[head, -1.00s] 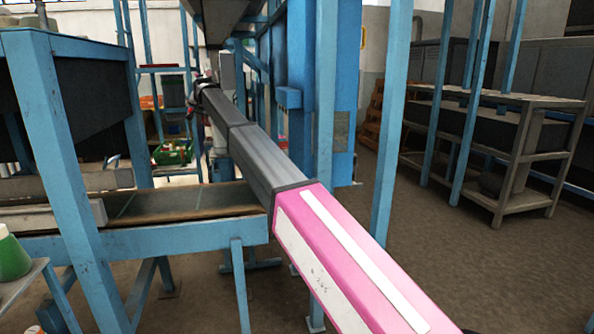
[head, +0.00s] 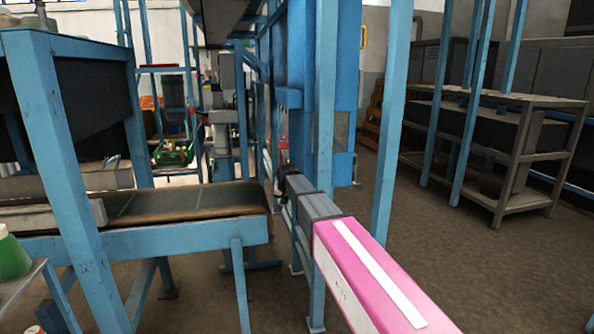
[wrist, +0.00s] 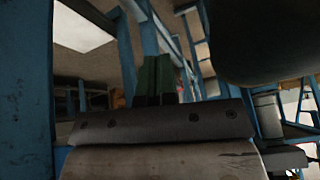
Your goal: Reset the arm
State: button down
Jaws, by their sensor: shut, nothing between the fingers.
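My arm, with a pink and white link and grey links beyond it, reaches from the lower right of the head view toward the middle. Its far end is small and dark there, beside a blue post, and I cannot make out the fingers in that view. In the wrist view my gripper (wrist: 156,62) shows two dark green fingers close together, shut, with nothing between them. Grey and brown parts of my own wrist fill the bottom of that view. No object is held.
A conveyor (head: 190,203) on a blue frame (head: 185,238) lies left of my arm. Blue posts (head: 325,120) stand close by it. A grey shelf rack (head: 500,135) is at the right. A green bottle (head: 12,258) stands at the left edge. Open floor (head: 470,260) lies to the right.

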jog(key=s+d+f+g, duration=0.2)
jog(key=s+d+f, duration=0.4)
jog(key=s, duration=0.5)
jog(key=s+d+f+g, duration=0.1)
jog(key=s+d+f, duration=0.5)
jog(key=s+d, duration=0.4)
jog(key=s+d+f+g+h, duration=0.1)
jog(key=s+d+f, duration=0.5)
jog(key=s, duration=0.8)
jog(key=shift+d+g, duration=0.8)
jog(key=shift+d, duration=0.4)
jog(key=shift+f, duration=0.1)
